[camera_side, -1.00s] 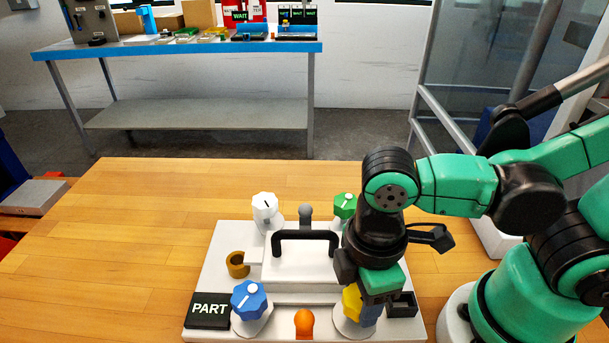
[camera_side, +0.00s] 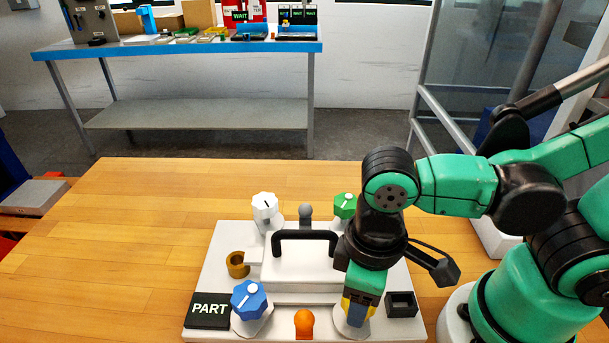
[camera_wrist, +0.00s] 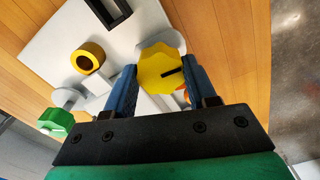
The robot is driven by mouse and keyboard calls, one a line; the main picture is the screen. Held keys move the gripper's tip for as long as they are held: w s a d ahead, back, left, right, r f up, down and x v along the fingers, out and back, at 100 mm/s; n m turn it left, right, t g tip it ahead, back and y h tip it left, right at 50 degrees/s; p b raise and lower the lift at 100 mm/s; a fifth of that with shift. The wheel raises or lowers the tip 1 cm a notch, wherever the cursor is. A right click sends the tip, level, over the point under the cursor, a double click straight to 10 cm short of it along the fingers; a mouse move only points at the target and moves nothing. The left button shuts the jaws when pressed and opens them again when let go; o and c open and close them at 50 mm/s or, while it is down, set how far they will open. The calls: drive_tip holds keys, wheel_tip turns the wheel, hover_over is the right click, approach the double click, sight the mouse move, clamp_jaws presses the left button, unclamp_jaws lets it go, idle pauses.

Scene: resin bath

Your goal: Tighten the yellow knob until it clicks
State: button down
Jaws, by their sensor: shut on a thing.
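The yellow knob (camera_wrist: 158,70) has a scalloped rim and a black pointer line, and in the wrist view it sits between the two blue fingers. My gripper (camera_wrist: 162,75) is shut on it, one finger on each side. In the side view my gripper (camera_side: 358,310) hangs over the front right corner of the white fixture. There the knob (camera_side: 346,307) is mostly hidden by the fingers, with only a yellow sliver showing above its pale round base.
The white fixture plate (camera_side: 212,268) also holds a blue knob (camera_side: 249,300), a white knob (camera_side: 265,207), a green knob (camera_side: 345,205), a black handle (camera_side: 305,236), an orange peg (camera_side: 304,321) and a brown ring (camera_side: 237,264). The wooden table is clear at left.

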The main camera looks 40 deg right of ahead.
drive_tip(key=m, duration=0.4)
drive_tip(key=shift+m, duration=0.3)
idle(0.3)
drive_tip(key=shift+c, duration=1.4)
unclamp_jaws()
drive_tip(key=shift+r, duration=2.8)
